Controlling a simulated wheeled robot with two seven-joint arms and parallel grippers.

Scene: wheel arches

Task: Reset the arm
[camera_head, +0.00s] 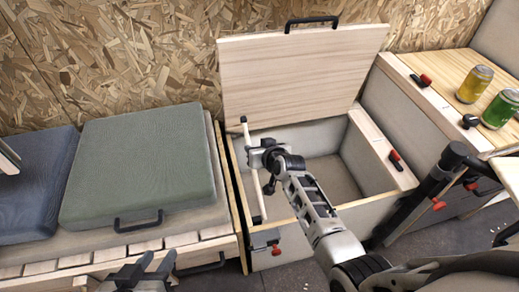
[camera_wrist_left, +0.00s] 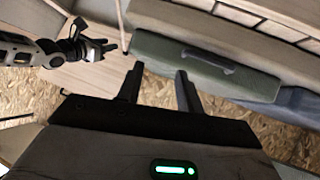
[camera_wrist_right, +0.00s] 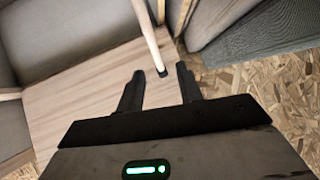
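My left gripper (camera_head: 156,262) is open and empty at the bottom of the head view, in front of the slatted bench. Its two spread fingers (camera_wrist_left: 160,73) show in the left wrist view with nothing between them. My right arm reaches from the lower right over the open storage box. My right gripper (camera_wrist_right: 159,72) is open. It is beside a pale rod (camera_head: 251,150) that stands at the left side of the box. In the right wrist view the rod's dark tip (camera_wrist_right: 163,73) appears between the fingertips; I cannot tell whether they touch.
The wooden lid (camera_head: 300,75) stands raised at the back of the box (camera_head: 290,243). A green cushion (camera_head: 140,165) and a blue cushion (camera_head: 30,185) lie on the left bench. A yellow can (camera_head: 474,84) and a green can (camera_head: 500,109) stand on the right counter.

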